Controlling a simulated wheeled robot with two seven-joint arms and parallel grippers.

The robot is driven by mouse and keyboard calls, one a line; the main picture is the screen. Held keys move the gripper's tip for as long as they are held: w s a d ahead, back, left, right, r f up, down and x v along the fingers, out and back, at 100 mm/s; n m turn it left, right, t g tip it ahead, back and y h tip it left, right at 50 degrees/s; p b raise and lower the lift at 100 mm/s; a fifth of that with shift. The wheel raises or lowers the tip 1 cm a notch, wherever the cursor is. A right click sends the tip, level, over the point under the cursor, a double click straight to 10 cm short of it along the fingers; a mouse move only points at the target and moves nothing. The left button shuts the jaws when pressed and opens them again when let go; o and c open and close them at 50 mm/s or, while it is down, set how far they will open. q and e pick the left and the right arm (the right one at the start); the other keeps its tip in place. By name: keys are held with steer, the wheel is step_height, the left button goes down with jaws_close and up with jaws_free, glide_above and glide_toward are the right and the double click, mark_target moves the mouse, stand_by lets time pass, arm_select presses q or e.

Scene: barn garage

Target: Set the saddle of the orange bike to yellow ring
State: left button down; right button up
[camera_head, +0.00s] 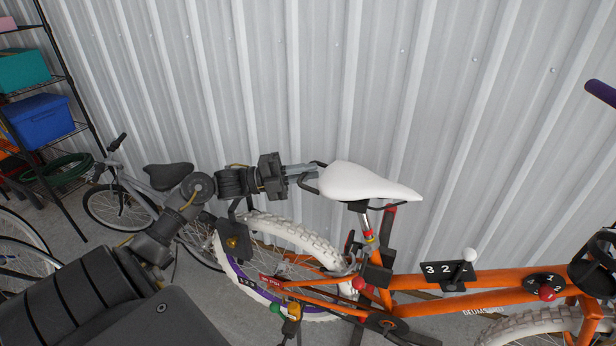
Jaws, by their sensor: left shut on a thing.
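The orange bike (450,301) stands in the lower right, in front of the corrugated wall. Its white saddle (362,182) sits on a silver seat post (366,222) that rises from the frame. My left gripper (312,176) reaches in from the left and is shut on the rear of the saddle. The exact contact at the saddle's back edge is partly hidden. My right gripper is not in view.
A grey bike (130,196) with a black saddle stands behind my left arm. A shelf (62,75) with a blue bin (42,121) is at the far left. A panel marked 3 2 (436,271) with a white-knobbed lever sits on the orange frame. The wall (480,100) is close behind.

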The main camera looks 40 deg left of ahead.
arm_select(q)
steer(key=c, duration=1.5)
jaws_free()
steer(key=shift+a+r, duration=0.1)
steer(key=shift+r, duration=0.05)
steer(key=b+v, duration=0.4)
steer(key=v, duration=0.7)
